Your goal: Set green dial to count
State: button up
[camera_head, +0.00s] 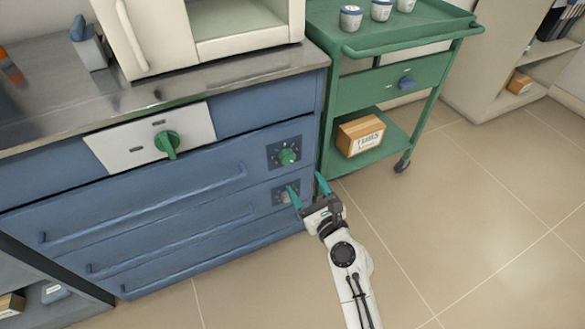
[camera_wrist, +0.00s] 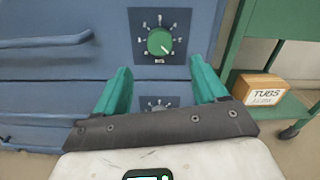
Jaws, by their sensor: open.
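A small round green dial (camera_head: 288,157) sits on a dark square plate at the right end of the blue cabinet front. In the wrist view the green dial (camera_wrist: 160,41) is ringed by white marks, with a label below too small to read. Its pale pointer line seems to aim down and right. A larger green dial (camera_head: 167,143) with a lever-like grip sits on a white panel to the left. My gripper (camera_head: 306,182) is open and empty, its teal fingers apart. In the wrist view, the green dial appears ahead of and above the fingers (camera_wrist: 162,80), touching neither.
A second dark plate with a greyish dial (camera_head: 286,196) is below the green one, partly hidden by my gripper. A green trolley (camera_head: 388,75) with a blue knob (camera_head: 406,83) and a box (camera_head: 360,136) stands close right. Drawer handles (camera_head: 140,205) stick out left. Floor at right is clear.

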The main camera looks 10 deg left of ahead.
aim_at(289, 160)
jog(key=b+x, duration=0.2)
jog(key=x, duration=0.6)
jog(key=shift+w+a+b, duration=0.2)
jog(key=shift+a+b, duration=0.05)
jog(key=shift+b, duration=0.1)
jog(key=c, duration=1.1)
